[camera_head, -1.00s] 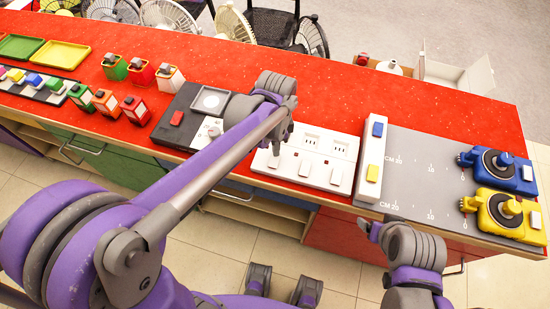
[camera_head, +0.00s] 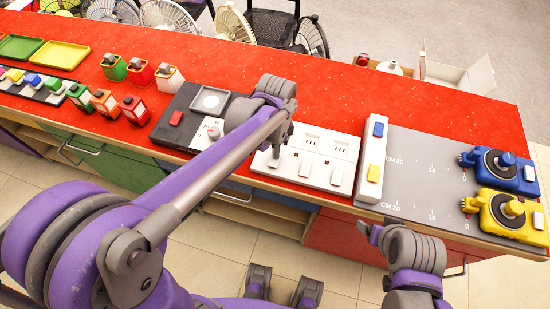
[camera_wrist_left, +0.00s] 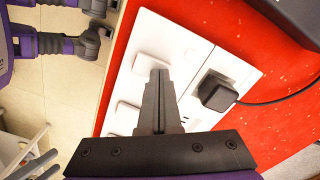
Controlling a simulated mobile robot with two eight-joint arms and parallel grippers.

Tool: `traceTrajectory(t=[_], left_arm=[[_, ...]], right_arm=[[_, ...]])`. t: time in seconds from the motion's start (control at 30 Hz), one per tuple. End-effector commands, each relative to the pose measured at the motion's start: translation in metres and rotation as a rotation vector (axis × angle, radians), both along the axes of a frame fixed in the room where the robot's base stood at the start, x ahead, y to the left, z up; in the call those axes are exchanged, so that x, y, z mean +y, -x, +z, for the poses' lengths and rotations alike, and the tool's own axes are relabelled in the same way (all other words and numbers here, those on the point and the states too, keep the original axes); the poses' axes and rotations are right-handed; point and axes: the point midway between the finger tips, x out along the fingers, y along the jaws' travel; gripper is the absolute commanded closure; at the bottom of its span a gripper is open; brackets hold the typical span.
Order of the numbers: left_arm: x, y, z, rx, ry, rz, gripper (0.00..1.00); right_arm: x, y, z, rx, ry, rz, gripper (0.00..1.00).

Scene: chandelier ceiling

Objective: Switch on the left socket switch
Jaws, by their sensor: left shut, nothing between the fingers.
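The white socket panel (camera_head: 318,150) lies on the red counter, with a row of white rocker switches along its near edge. My left gripper (camera_head: 275,160) is shut and empty, pointing down at the leftmost switch and covering part of it. In the left wrist view, the shut fingers (camera_wrist_left: 158,76) overlap the lower edge of that left switch (camera_wrist_left: 150,64); I cannot tell whether they touch it. The middle switch (camera_wrist_left: 123,118) is beside them. A black plug (camera_wrist_left: 215,92) sits in the left socket. My right gripper (camera_head: 370,231) is in front of the counter, away from the panel.
A black box with a dial (camera_head: 178,119) stands left of the panel. A white block with blue and yellow buttons (camera_head: 372,152) stands right of it, before a grey measuring board (camera_head: 430,165). The plug's black cable crosses the counter.

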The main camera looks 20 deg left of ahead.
Motion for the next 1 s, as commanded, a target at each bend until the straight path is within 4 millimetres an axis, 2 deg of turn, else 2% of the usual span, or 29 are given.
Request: traceTrajectory(t=[0.8, 1.0], left_arm=[[0.000, -0.001, 0.065, -0.001, 0.000, 0.000, 1.00], [0.000, 0.000, 0.070, 0.000, 0.000, 0.000, 1.00]], right_arm=[[0.000, -0.014, 0.050, -0.026, 0.000, 0.000, 0.21], [0.000, -0.015, 0.053, -0.028, 0.000, 0.000, 0.21]])
